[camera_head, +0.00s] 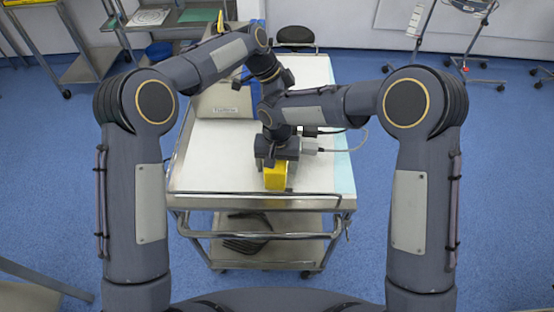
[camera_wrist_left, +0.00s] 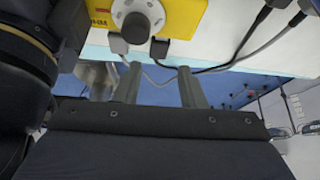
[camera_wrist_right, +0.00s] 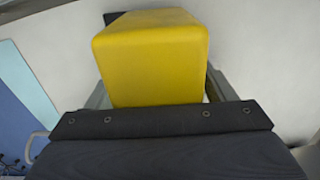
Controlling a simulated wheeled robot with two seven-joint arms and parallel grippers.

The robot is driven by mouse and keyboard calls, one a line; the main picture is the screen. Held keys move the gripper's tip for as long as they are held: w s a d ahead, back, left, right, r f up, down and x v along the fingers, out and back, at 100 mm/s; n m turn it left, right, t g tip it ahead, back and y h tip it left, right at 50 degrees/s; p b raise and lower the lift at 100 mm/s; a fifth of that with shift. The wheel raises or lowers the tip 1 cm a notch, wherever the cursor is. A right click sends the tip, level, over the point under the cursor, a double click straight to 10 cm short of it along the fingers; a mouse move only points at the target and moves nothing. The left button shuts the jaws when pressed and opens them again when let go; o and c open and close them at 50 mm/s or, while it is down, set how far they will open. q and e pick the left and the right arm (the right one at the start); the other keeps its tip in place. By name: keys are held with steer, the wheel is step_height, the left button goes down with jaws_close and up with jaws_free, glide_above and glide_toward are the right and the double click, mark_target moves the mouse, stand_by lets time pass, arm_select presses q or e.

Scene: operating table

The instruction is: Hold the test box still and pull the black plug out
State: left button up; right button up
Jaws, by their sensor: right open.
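The yellow test box (camera_head: 276,176) sits on the trolley top, partly covered by my right gripper (camera_head: 275,155). In the right wrist view the box (camera_wrist_right: 152,60) lies between the open fingers of that gripper (camera_wrist_right: 155,85); contact cannot be told. In the left wrist view the box (camera_wrist_left: 190,14) shows a dial and a black knob. A black plug (camera_wrist_left: 159,48) is at its edge, just beyond the fingertips of my open, empty left gripper (camera_wrist_left: 159,70). Another black plug (camera_wrist_left: 266,12) with a cable is to the right. In the head view the left fingertips are hidden.
The trolley (camera_head: 205,165) has a metal rail along its front edge. A grey-white connector (camera_head: 309,147) and cables run off to the right of the box. A labelled pale container (camera_head: 226,100) stands behind. The near left of the top is clear.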

mark_target(308, 131)
steer(key=c, duration=1.2)
arm_select(q)
steer(key=shift+o, duration=0.7)
arm_select(e)
steer(key=shift+c, duration=0.4)
arm_select(q)
steer(key=shift+o, duration=1.1)
steer(key=shift+d+r, duration=0.1)
steer(key=shift+d, duration=0.1)
steer(key=d+f, duration=0.1)
steer(key=f, duration=0.1)
steer(key=d+f+y, duration=0.1)
steer(key=d+f, duration=0.1)
steer(key=f, duration=0.1)
steer(key=d+f+m+y, duration=0.1)
steer(key=f, duration=0.2)
steer(key=shift+d, duration=0.4)
